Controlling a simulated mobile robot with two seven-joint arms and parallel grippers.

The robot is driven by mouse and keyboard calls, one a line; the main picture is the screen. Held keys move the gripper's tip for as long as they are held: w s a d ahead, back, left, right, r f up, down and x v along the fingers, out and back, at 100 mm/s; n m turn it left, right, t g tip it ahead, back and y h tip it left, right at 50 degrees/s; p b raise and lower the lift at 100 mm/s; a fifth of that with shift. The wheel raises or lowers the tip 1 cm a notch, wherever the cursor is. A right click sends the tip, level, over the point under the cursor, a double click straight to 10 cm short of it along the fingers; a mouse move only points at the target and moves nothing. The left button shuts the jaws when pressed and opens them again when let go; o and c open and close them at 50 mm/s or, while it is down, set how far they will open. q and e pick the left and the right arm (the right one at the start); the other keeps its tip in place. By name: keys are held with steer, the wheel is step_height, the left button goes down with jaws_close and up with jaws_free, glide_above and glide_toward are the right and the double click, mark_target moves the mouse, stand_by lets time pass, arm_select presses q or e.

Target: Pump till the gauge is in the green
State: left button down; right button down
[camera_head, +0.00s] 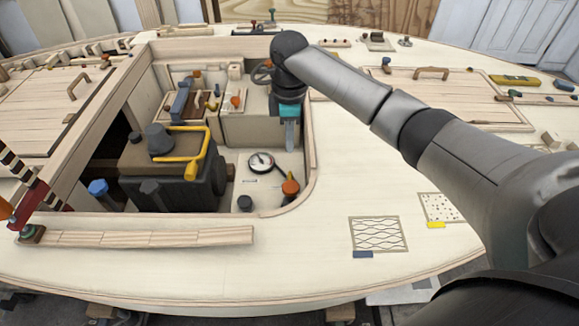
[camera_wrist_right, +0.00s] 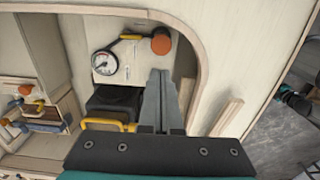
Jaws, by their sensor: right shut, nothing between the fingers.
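The gauge (camera_head: 261,162) is a round white dial with a dark rim on the cream panel inside the hull opening. It also shows in the right wrist view (camera_wrist_right: 104,63). Its needle reading is too small to tell. An orange knob (camera_head: 290,187), which looks like the pump handle's end, sits on a dark and yellow lever to the right of the gauge. It also shows in the right wrist view (camera_wrist_right: 161,44). My right gripper (camera_head: 289,148) points down into the opening above the panel, shut and empty, apart from the knob; its fingers (camera_wrist_right: 160,76) show in the wrist view. My left gripper is out of view.
A black engine-like block (camera_head: 165,175) with a yellow bent handle (camera_head: 190,165) stands left of the panel. The wooden rim (camera_head: 310,135) of the opening bounds the space. A blue cap (camera_head: 98,187) and a dark knob (camera_head: 245,203) are low inside.

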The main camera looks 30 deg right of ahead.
mark_target(290, 186)
step_height(290, 186, down, 14)
steer(key=b, duration=0.4)
steer(key=shift+r, duration=0.1)
